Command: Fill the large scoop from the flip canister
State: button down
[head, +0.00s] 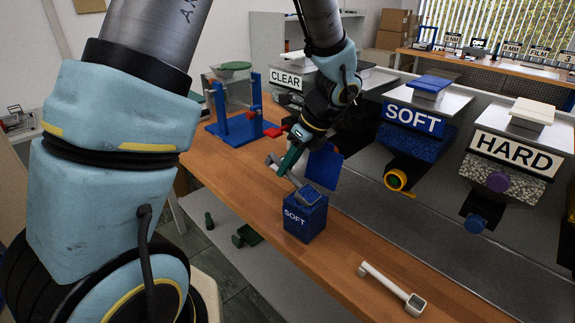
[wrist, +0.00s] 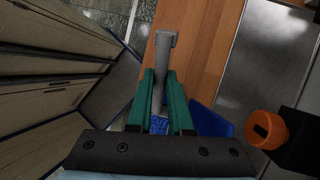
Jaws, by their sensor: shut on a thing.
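A blue canister marked SOFT (head: 304,220) stands on the wooden bench in the head view. A blue panel (head: 324,167), apparently its raised lid, stands behind its top; it also shows in the wrist view (wrist: 211,121). My gripper (head: 288,160) is above and behind the canister, its green fingers shut on the handle of a grey scoop (wrist: 161,80). The handle's hooked end sticks out past the fingers. The scoop's cup (head: 308,194) is at the canister's mouth, with speckled blue stuff there. I cannot tell how full the cup is.
A white scoop (head: 393,290) lies on the bench at the front right. A blue press frame (head: 240,118) stands behind to the left. Dispensers marked SOFT (head: 413,122) and HARD (head: 515,155) line the right. Bare bench (head: 355,245) lies right of the canister.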

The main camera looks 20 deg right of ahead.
jog(key=shift+r+p, duration=0.95)
jog(key=shift+r, duration=0.15)
jog(key=shift+r+g+h+p, duration=0.4)
jog(key=shift+r+g+p, duration=0.1)
jog(key=shift+p, duration=0.4)
jog(key=shift+w+a+r+g+h, duration=0.1)
jog(key=shift+r+g+h, duration=0.45)
jog(key=shift+g, duration=0.25)
jog(key=shift+r+g+h, duration=0.4)
jog(key=shift+g+h, duration=0.05)
jog(key=shift+g, duration=0.15)
